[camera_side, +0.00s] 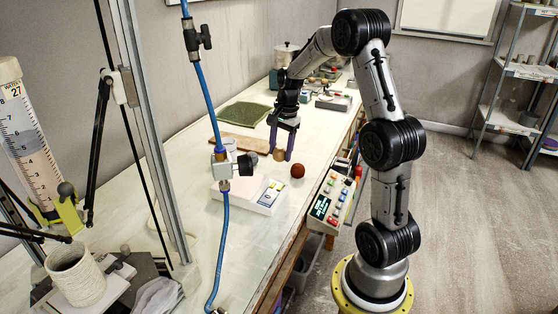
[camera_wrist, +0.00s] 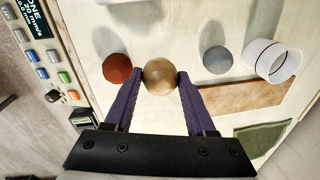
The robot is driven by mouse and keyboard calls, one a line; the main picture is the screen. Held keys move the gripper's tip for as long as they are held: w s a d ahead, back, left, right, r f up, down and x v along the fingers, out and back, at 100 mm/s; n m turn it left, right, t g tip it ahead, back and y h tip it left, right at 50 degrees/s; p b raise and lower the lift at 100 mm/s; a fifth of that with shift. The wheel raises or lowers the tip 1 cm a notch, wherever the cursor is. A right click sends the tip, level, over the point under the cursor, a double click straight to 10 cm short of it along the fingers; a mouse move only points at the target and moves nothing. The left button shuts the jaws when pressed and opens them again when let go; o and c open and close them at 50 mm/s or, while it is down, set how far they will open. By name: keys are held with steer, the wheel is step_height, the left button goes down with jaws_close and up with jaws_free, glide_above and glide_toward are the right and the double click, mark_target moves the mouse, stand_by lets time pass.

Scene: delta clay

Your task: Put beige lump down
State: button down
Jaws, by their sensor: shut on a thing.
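The beige lump (camera_wrist: 160,76) is a round, smooth ball between the two purple fingers of my gripper (camera_wrist: 156,84) in the wrist view. My gripper is shut on it, with a fingertip touching each side. In the side view my gripper (camera_side: 283,152) points down over the white table, and the beige lump (camera_side: 279,154) shows small at the fingertips. I cannot tell whether the lump touches the table. A red-brown ball (camera_wrist: 117,68) lies just left of the lump in the wrist view; it also shows in the side view (camera_side: 298,171).
A grey ball (camera_wrist: 217,60) and a white cup (camera_wrist: 271,60) lie to the right in the wrist view, near a brown board (camera_wrist: 240,96) and a green mat (camera_wrist: 262,137). A control box (camera_side: 333,203) stands at the table edge. A blue hose (camera_side: 222,245) hangs in front.

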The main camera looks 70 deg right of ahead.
mark_target(279, 161)
steer(key=shift+w+d+f, duration=0.15)
steer(key=shift+f, duration=0.15)
steer(key=shift+w+d+f, duration=0.1)
steer(key=shift+w+f, duration=0.05)
steer(key=shift+f, duration=0.75)
steer(key=shift+w+d+f, duration=0.1)
steer(key=shift+f, duration=0.8)
steer(key=shift+f, duration=0.1)
steer(key=c, duration=0.5)
jaws_free()
